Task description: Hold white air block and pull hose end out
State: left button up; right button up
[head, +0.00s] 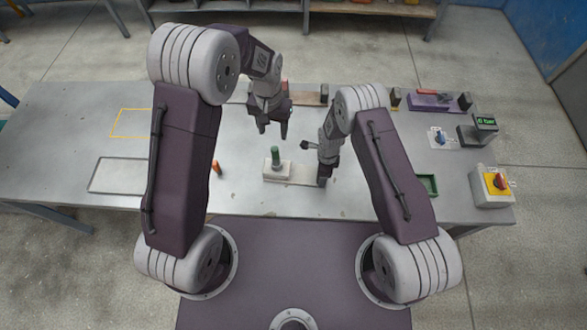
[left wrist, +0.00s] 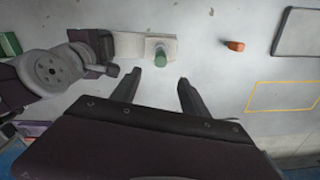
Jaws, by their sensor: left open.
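The white air block (head: 271,174) sits on the table near its front edge, left of a beige plate (head: 304,174). The green hose end (head: 275,155) stands upright in the block. In the left wrist view the block (left wrist: 168,42) and the round green hose end (left wrist: 161,56) lie just beyond my fingertips. My left gripper (head: 273,130) is open and empty, pointing down, apart from the hose end and behind it in the head view. My right gripper (head: 322,178) is low at the plate's right end. Its fingers are partly hidden, so its grip cannot be told.
An orange piece (head: 216,167) lies left of the block. A grey-bordered panel (head: 118,175) and a yellow outline (head: 130,122) are further left. A green tray (head: 428,185) and a red-knob switch box (head: 492,187) stand at the right. Rails with dark blocks line the back.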

aim_at(275, 157)
pick_arm(q)
jog(key=n, duration=0.6)
jog(key=shift+w+f+n, duration=0.15)
jog(key=shift+n, duration=0.25)
jog(key=n, duration=0.3)
jog(key=shift+w+f+n, duration=0.1)
jog(key=shift+f+n, duration=0.05)
jog(key=shift+n, duration=0.15)
jog(key=n, duration=0.5)
jog(key=shift+f, duration=0.4)
jog(key=n, duration=0.2)
jog(key=f+n, duration=0.1)
jog(key=n, duration=0.1)
jog(key=shift+s+f+n, duration=0.3)
jog(key=shift+s+f, duration=0.1)
jog(key=shift+f, duration=0.2)
notch_tip(275, 157, down, 12)
jog(key=shift+r, duration=0.1)
grip_shut()
